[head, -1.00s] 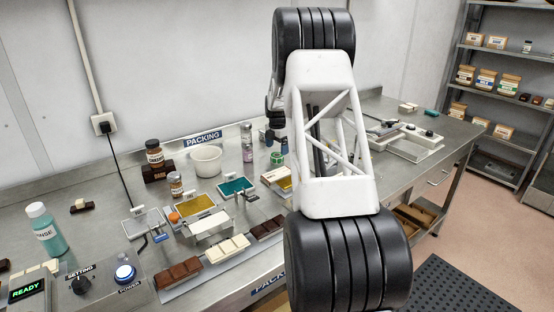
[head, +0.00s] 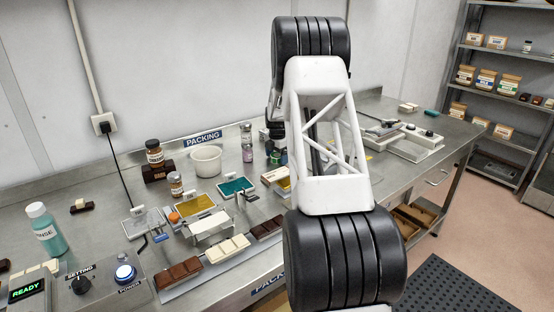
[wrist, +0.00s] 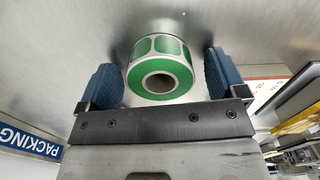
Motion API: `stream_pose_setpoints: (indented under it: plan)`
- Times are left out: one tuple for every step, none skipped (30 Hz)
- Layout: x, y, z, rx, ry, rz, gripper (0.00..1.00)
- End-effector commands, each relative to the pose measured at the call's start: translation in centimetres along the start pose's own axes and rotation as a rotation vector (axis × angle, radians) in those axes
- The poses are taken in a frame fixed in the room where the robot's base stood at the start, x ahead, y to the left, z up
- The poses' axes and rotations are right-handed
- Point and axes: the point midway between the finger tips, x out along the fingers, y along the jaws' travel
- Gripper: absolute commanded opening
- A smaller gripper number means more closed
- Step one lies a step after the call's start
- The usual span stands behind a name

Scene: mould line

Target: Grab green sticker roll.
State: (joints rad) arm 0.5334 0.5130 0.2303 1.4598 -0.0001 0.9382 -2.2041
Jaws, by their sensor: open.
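The green sticker roll (wrist: 160,72) is in the upper middle of the wrist view, a white-edged roll with green labels and a cardboard core with a dark hole. My gripper (wrist: 160,78) is open, with one blue finger on each side of the roll. A gap shows between the roll and each finger, and nothing is held.
A white bowl (head: 206,160), small bottles (head: 247,156) and a teal ink pad (head: 236,187) stand left of my gripper on the steel bench. Chocolate bars (head: 178,274) lie at the front. A white machine (head: 408,142) is farther right.

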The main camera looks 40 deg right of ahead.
Motion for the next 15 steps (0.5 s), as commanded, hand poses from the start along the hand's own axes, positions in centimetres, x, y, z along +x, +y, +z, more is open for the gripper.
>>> stream_pose_setpoints:
  plan:
    - [0.00, 0.00, 0.00, 0.000, 0.000, 0.000, 0.90]
    - [0.00, 0.00, 0.00, 0.000, 0.000, 0.000, 0.89]
    - [0.00, 0.00, 0.00, 0.000, 0.000, 0.000, 0.83]
    - [0.00, 0.00, 0.00, 0.000, 0.000, 0.000, 0.78]
    - [0.00, 0.00, 0.00, 0.000, 0.000, 0.000, 0.74]
    - [0.00, 0.00, 0.00, 0.000, 0.000, 0.000, 0.67]
    - [0.00, 0.00, 0.00, 0.000, 0.000, 0.000, 0.63]
    - [0.00, 0.00, 0.00, 0.000, 0.000, 0.000, 0.58]
    - [0.00, 0.00, 0.00, 0.000, 0.000, 0.000, 0.52]
    - [0.00, 0.00, 0.00, 0.000, 0.000, 0.000, 0.48]
    - [0.00, 0.00, 0.00, 0.000, 0.000, 0.000, 0.43]
    - [0.00, 0.00, 0.00, 0.000, 0.000, 0.000, 0.37]
    - [-0.01, 0.01, 0.00, 0.000, 0.000, 0.000, 0.37]
    - [-0.01, 0.01, 0.00, 0.000, 0.000, 0.000, 0.37]
    - [-0.01, 0.00, 0.00, 0.000, 0.000, 0.000, 0.37]
